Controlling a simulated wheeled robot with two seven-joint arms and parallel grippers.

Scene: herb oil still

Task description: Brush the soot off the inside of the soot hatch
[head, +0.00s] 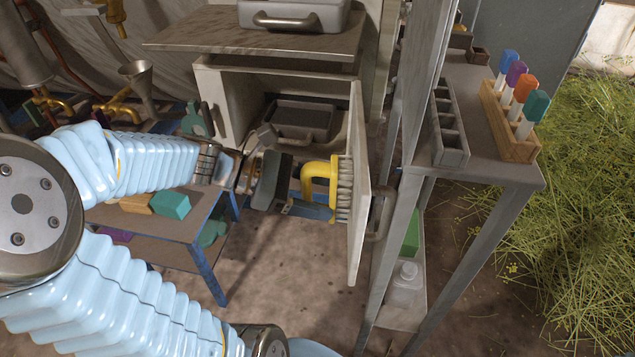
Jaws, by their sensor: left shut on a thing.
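The soot hatch door (357,185) stands swung open, seen nearly edge-on, with its handle on the outer right side. My left gripper (306,192) is shut on a brush with a yellow handle (318,169). The brush's pale bristles (344,190) point right and meet or nearly meet the inner face of the door. The door's inner face is too steeply angled to show how much soot is on it. Behind the gripper, the hatch opening holds a dark tray (300,118) with a handle. My right gripper is not in view.
A grey shelf (480,165) stands right of the door, carrying a wooden rack (510,130) of colour-capped tubes and a grey divided tray (449,125). Its posts are close to the door. A low table (185,227) with coloured blocks is at left. Bare floor lies below the brush.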

